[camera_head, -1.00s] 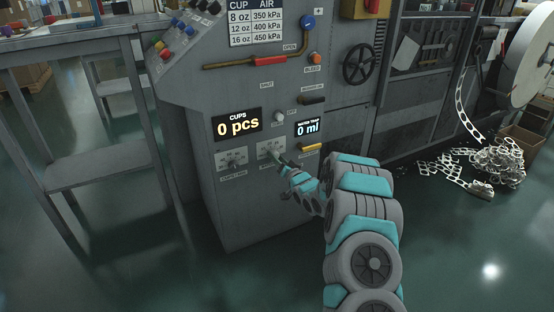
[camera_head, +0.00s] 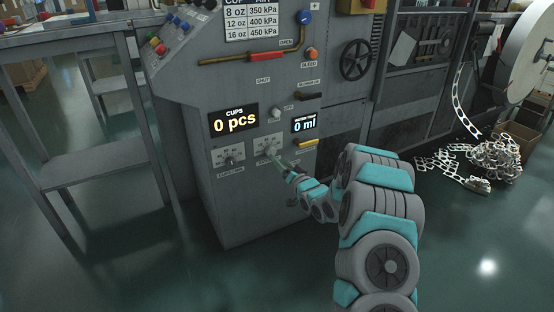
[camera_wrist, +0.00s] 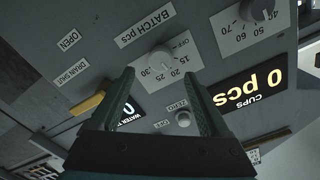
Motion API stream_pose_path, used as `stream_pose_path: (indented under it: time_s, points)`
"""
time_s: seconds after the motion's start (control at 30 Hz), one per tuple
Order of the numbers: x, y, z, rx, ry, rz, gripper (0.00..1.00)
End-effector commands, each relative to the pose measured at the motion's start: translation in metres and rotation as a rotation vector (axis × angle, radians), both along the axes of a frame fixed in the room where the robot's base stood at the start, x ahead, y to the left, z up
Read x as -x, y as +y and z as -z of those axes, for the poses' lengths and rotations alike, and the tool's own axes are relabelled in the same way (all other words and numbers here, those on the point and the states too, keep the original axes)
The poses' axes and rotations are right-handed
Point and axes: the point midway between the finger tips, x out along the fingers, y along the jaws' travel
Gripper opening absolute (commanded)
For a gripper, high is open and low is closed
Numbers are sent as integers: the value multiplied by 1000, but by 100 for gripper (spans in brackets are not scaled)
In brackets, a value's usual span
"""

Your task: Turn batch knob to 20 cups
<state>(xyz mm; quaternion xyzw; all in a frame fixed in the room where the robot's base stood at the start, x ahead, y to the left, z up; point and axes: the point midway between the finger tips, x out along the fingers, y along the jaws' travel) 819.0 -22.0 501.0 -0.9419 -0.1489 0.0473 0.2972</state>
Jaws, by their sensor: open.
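The batch knob (camera_wrist: 160,58) is a small round grey-white knob on a white dial plate (camera_wrist: 184,54), under the label BATCH pcs in the upside-down wrist view. The plate reads OFF, 15, 20, 25 and 30; the knob's exact setting is too small to tell. In the head view the batch knob (camera_head: 270,151) is on the grey machine's front panel. My gripper (camera_wrist: 159,78) is open and empty, its two dark fingers apart with the knob showing between and beyond their tips. In the head view my gripper (camera_head: 283,164) is just in front of the knob, to its lower right.
The cups display (camera_head: 234,120) reads 0 pcs and the water trap display (camera_head: 305,125) reads 0 ml. Another dial (camera_head: 229,159) is left of the batch knob. A yellow handle (camera_head: 306,143) and a small white knob (camera_head: 276,113) are close by.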

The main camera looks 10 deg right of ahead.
Motion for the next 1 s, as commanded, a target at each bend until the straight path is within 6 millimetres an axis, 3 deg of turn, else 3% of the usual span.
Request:
stream_pose_path:
  time_s: [0.2,0.67,0.87,1.0]
  points:
    - [17,-6,1,-1,2,0,80]
    - [19,-5,-3,17,14,3,80]
    - [27,-4,-17,137,127,31,80]
    - [47,-7,-26,249,255,57,80]
